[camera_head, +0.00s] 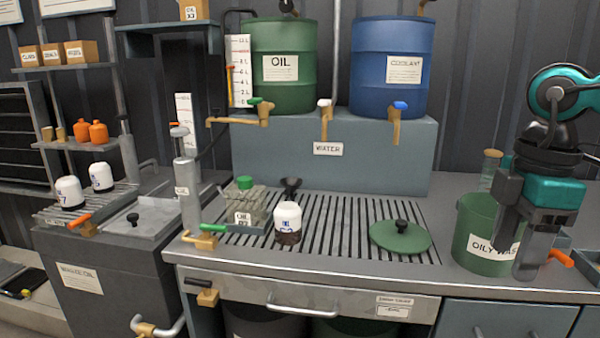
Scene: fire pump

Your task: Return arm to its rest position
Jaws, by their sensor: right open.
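My right gripper (522,245), black and teal with grey fingers, hangs from the right arm at the right side of the head view. Its fingers point down and are open, with nothing seen between them. In the picture it overlaps the right part of the green oily waste bin (473,235) and hides some of its label. I cannot tell how far apart the gripper and the bin are. My left gripper is not in view.
The green oil barrel (284,90) and blue coolant barrel (390,92) stand behind. An orange-handled tap (560,258) is close right of the gripper.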

